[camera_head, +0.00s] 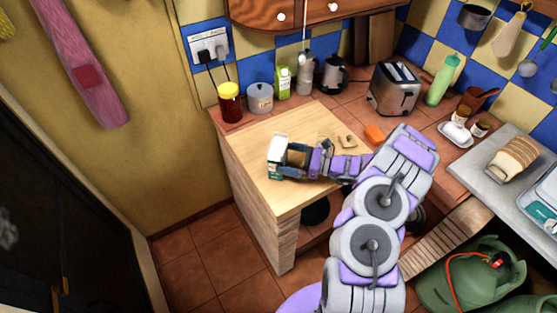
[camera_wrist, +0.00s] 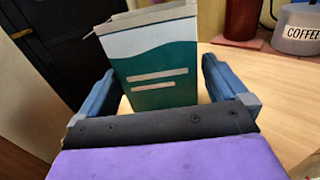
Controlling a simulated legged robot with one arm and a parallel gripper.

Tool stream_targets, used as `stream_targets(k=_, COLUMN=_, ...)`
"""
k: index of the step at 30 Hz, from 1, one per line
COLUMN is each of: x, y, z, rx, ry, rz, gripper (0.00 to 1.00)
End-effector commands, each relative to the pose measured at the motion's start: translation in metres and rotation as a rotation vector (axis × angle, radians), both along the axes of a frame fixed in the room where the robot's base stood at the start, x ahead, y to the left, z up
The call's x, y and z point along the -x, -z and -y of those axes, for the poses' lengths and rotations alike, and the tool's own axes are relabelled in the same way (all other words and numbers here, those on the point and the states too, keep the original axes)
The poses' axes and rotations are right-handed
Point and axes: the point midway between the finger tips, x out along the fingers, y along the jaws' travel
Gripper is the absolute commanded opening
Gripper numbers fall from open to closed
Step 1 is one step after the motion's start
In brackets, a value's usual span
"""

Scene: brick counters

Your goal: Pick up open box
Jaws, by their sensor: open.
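The open box (camera_wrist: 160,62) is a teal and white carton standing upright, with a raised flap along its top edge. In the head view the box (camera_head: 276,158) stands near the left edge of the wooden counter (camera_head: 247,146). My gripper (camera_head: 281,161) is at the box, with the arm reaching in from the right. In the wrist view my gripper (camera_wrist: 158,85) is open, with one blue finger on each side of the box. A gap shows between the box and the right finger. The lower part of the box is hidden behind my gripper.
A red-brown jar (camera_head: 230,103), a grey coffee canister (camera_head: 260,98) and a green carton (camera_head: 283,82) stand at the back by the wall. A toaster (camera_head: 394,90) is farther right. Small bread-coloured pieces (camera_head: 347,141) lie behind my arm. The counter drops off at its left edge.

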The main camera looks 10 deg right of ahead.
Motion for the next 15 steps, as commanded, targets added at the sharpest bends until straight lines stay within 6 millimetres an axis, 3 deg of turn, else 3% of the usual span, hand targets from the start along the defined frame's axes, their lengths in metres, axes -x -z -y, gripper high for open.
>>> stream_targets(k=6, x=-0.011, y=0.002, z=-0.028, rx=0.002, ry=-0.004, rz=-0.001, gripper=1.00)
stream_targets(k=15, x=-0.014, y=0.000, z=-0.030, rx=0.001, ry=0.000, rz=0.000, gripper=1.00)
